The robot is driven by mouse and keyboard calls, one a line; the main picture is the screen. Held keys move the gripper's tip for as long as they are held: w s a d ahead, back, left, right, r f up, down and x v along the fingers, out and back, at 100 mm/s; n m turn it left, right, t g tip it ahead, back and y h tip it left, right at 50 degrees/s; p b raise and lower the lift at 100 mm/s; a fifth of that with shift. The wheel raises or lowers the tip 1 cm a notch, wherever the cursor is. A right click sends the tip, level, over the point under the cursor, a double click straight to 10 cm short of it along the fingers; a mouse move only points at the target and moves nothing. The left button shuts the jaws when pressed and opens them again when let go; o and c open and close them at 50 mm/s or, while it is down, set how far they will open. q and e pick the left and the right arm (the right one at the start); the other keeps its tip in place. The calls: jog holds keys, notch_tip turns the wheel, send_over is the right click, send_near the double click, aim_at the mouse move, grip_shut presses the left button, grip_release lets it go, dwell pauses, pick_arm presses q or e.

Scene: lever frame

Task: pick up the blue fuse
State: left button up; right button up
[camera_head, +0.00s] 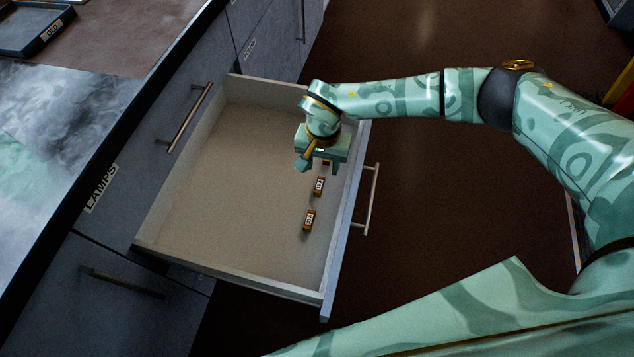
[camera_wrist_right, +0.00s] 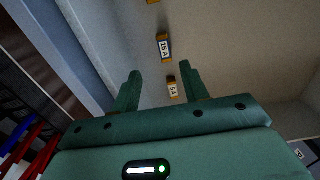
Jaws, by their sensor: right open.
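Several small fuses with orange-brown ends lie in a row on the open drawer's floor. The one marked 15 A (camera_wrist_right: 164,47) has a dark bluish body in the right wrist view and looks like the blue fuse; it seems to be the middle fuse (camera_head: 319,186) in the head view. A second fuse (camera_wrist_right: 172,87) shows between my right fingertips, marked with an A and a partly unclear number. My right gripper (camera_head: 304,163) is open and empty, pointing down over the drawer; it also shows in the wrist view (camera_wrist_right: 160,68). My left gripper is out of view.
Another fuse (camera_head: 309,220) lies nearer the drawer's near end. The drawer (camera_head: 225,170) has low walls around the fuses and a bar handle (camera_head: 371,200) on its front. The drawer's middle is bare.

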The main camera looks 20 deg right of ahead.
jog(key=b, duration=0.1)
send_over(319, 186)
jog(key=f, duration=0.4)
jog(key=shift+d+f, duration=0.1)
jog(key=shift+d, duration=0.2)
jog(key=shift+f+b, duration=0.3)
jog(key=shift+f, duration=0.2)
jog(key=f, duration=0.1)
jog(key=f+b, duration=0.2)
jog(key=f, duration=0.1)
jog(key=shift+a+f, duration=0.1)
jog(key=shift+a, duration=0.25)
jog(key=shift+f+b, duration=0.4)
jog(key=shift+b, duration=0.05)
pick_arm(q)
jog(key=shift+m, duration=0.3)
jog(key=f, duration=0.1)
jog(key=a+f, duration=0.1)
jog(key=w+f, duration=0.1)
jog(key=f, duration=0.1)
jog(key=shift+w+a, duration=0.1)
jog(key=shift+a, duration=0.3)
pick_arm(e)
jog(key=shift+r, duration=0.1)
grip_shut()
